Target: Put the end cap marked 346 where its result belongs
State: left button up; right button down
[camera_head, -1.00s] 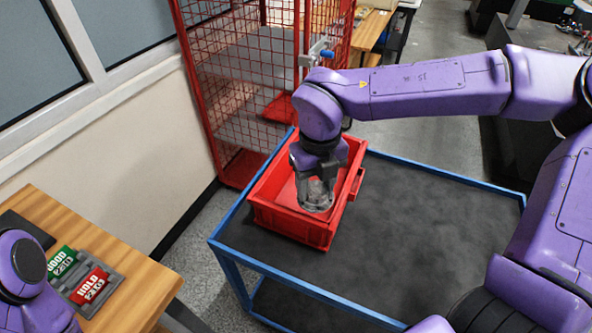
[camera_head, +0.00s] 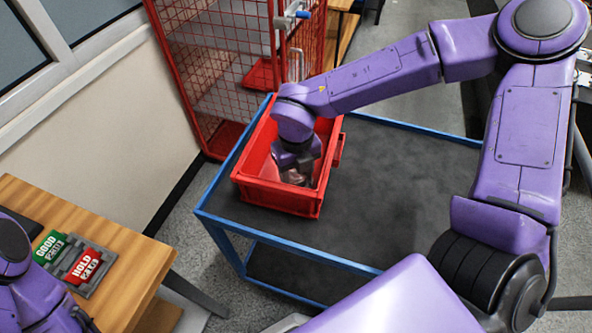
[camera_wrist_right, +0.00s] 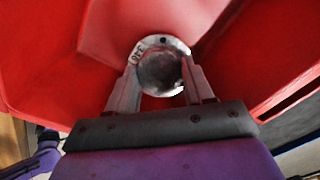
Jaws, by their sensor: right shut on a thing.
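My right gripper (camera_head: 296,172) points down inside the red bin (camera_head: 268,199). In the right wrist view, its two fingers (camera_wrist_right: 162,85) are shut on a round metal end cap (camera_wrist_right: 159,66), one on each side. In the head view the cap (camera_head: 293,178) shows just below the fingers, within the bin walls. My left arm shows at the lower left, but its gripper is out of view.
The bin stands on a blue-framed cart (camera_head: 395,185) with a dark top, clear to the right. A red mesh cage (camera_head: 215,75) stands behind. On the wooden table (camera_head: 125,265) at left, a grey holder carries a green GOOD card (camera_head: 50,247) and a red HOLD card (camera_head: 85,266).

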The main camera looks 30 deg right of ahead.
aim_at(296, 175)
jog(key=shift+w+d+f, duration=0.1)
jog(key=shift+w+f, duration=0.2)
jog(key=shift+f, duration=0.2)
jog(key=shift+s+f+b, duration=0.1)
jog(key=shift+f+b, duration=0.05)
jog(key=shift+b, duration=0.15)
jog(key=c, duration=0.7)
grip_release()
notch_tip(296, 175, up, 13)
